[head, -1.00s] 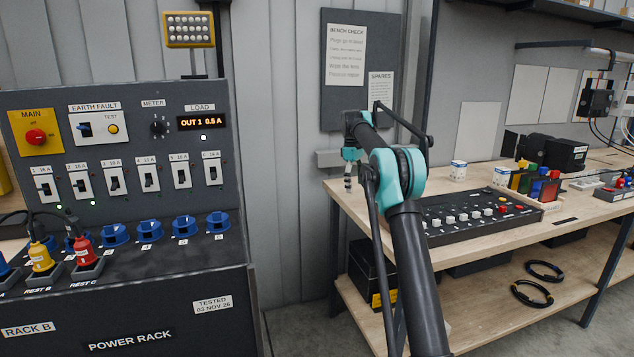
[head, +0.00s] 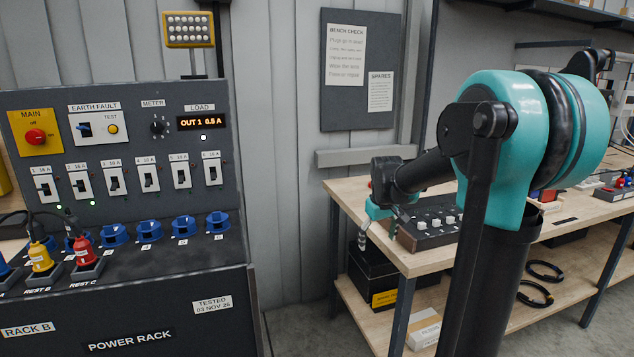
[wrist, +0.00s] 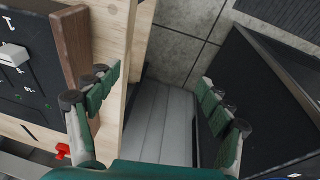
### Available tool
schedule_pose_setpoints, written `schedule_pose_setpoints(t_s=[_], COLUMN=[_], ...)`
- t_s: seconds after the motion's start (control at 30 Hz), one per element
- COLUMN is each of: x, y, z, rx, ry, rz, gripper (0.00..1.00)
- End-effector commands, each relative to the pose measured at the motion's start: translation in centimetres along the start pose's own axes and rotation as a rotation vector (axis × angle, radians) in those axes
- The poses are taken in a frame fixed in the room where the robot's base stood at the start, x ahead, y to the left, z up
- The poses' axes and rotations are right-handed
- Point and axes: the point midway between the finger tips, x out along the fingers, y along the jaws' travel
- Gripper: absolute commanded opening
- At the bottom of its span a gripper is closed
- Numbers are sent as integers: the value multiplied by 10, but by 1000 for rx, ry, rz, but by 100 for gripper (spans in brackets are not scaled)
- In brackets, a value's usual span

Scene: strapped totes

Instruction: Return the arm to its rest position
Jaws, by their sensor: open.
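My arm folds up at the right of the head view, its large teal elbow joint close to the camera. My gripper (head: 378,229) hangs at the bench's left edge, fingers pointing down. In the wrist view my gripper (wrist: 158,84) has its two green-padded fingers spread wide with nothing between them. The left finger is over the bench edge, beside the black control panel's wooden end. My arm hides much of the bench in the head view.
The wooden bench (head: 427,262) carries a control panel (head: 428,228), partly hidden. The power rack (head: 130,300) stands at left, with yellow and red plugs (head: 84,250) in its sockets. Open floor lies between rack and bench. A black box (head: 372,277) sits on the bench's lower shelf.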

Motion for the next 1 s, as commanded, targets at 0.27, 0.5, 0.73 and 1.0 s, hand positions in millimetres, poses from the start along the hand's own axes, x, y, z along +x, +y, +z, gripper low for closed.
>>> schedule_pose_setpoints(t_s=[0.27,0.5,0.73,1.0], x=[32,62,68,68], y=[-48,-82,-89,-89], z=[137,227,244,244], rx=[198,332,358,358], ry=[77,130,139,139], rz=[4,2,0,0], gripper=[80,80,80,80])
